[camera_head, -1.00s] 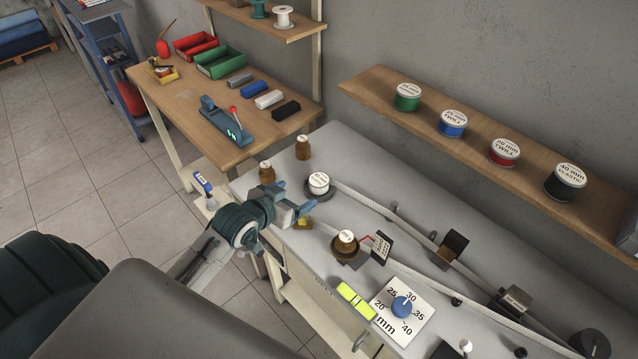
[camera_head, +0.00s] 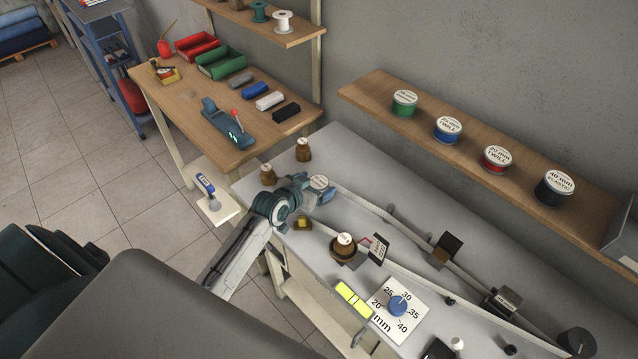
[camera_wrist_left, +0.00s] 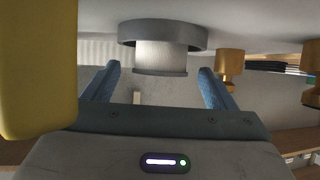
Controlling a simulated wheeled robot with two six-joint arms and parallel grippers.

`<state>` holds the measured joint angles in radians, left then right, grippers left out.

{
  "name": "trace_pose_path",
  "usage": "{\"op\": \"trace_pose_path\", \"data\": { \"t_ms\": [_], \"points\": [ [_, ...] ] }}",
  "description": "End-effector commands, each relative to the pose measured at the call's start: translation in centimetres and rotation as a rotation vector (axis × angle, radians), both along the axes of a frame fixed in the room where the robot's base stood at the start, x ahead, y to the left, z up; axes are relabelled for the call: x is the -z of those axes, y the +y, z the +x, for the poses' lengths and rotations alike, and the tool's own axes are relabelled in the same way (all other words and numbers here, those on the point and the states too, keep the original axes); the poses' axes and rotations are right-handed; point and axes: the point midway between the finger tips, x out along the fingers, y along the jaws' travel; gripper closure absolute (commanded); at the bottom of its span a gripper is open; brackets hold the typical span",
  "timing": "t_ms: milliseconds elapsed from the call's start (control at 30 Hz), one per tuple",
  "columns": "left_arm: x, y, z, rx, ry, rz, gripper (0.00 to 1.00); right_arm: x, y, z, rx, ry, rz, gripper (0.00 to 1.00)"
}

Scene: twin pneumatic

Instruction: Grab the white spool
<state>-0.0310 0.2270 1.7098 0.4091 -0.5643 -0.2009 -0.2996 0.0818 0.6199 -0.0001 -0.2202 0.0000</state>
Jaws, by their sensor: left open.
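The white spool (camera_head: 319,182) sits at the far left end of the grey bench, its round labelled top facing up. My left gripper (camera_head: 316,189) is at the spool, its blue fingers open on either side of it. In the left wrist view the white spool (camera_wrist_left: 160,57) shows under a wide grey disc, between the tips of the open blue fingers (camera_wrist_left: 158,84). A gap shows between the spool and each finger. The spool's lower part is hidden by the gripper in the head view. My right gripper is not in view.
A white strap (camera_head: 375,214) runs right from the spool.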

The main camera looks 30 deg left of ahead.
Motion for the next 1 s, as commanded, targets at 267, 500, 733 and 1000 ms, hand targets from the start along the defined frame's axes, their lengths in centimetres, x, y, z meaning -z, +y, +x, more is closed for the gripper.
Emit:
{"op": "trace_pose_path", "data": {
  "t_ms": [267, 500, 733, 1000],
  "points": [
    [0.0, 0.0, 0.0, 0.0, 0.0, 0.0, 0.37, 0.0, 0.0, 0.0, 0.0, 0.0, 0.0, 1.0],
    [0.0, 0.0, 0.0, 0.0, -0.001, 0.0, 0.73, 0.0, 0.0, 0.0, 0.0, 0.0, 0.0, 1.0],
    [-0.3, 0.0, 0.0, 0.001, -0.003, 0.0, 0.73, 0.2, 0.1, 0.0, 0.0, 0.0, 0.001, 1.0],
    [-4.8, 0.0, 0.1, 0.003, -0.008, 0.002, 0.73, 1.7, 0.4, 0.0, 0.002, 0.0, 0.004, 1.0]
  ]
}}
